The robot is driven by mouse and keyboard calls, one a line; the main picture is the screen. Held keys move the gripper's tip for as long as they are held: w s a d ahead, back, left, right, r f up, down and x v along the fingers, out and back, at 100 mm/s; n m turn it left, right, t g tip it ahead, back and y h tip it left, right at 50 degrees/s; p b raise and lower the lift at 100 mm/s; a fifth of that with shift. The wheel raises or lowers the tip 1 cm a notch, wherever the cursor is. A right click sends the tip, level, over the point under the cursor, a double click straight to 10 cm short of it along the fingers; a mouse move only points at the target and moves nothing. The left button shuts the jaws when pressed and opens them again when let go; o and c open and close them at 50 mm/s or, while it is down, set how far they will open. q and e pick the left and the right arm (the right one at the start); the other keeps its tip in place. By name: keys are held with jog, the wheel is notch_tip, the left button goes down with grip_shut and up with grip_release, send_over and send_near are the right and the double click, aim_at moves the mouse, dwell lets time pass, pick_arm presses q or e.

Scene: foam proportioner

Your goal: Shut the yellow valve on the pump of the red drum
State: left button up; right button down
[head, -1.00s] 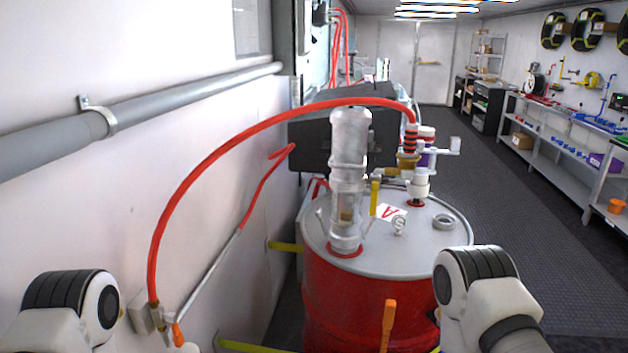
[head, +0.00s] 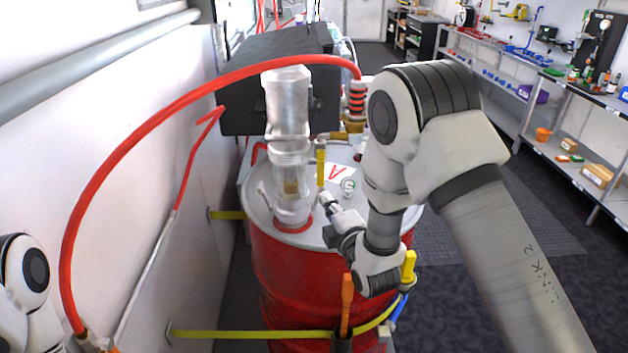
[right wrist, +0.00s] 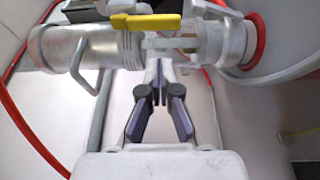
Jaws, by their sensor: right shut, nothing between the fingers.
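The red drum (head: 285,275) stands in the middle of the head view, with a grey lid. Its clear and metal pump (head: 288,110) rises from the left part of the lid. The yellow valve handle (head: 321,168) points up and down beside the pump's right side. In the right wrist view the yellow valve (right wrist: 145,22) lies along the pump body (right wrist: 75,48), above the fingertips. My right gripper (head: 326,200) reaches over the lid, below the yellow handle. In the right wrist view its fingers (right wrist: 158,88) are shut and empty, apart from the yellow handle. My left gripper is out of view.
A black box (head: 250,90) stands behind the pump. A yellow strap (head: 250,333) and orange handle (head: 347,300) are at the drum's front.

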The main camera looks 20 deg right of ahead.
aim_at(321, 169)
jog(key=w, duration=0.2)
jog(key=w+p, duration=0.1)
jog(key=w, duration=0.2)
jog(key=w+p, duration=0.1)
jog(key=w, duration=0.1)
jog(key=shift+w+a+f, duration=0.2)
jog(key=shift+w+f, duration=0.05)
jog(key=shift+w, duration=0.2)
jog(key=shift+w+f, duration=0.15)
jog(key=shift+w, duration=0.1)
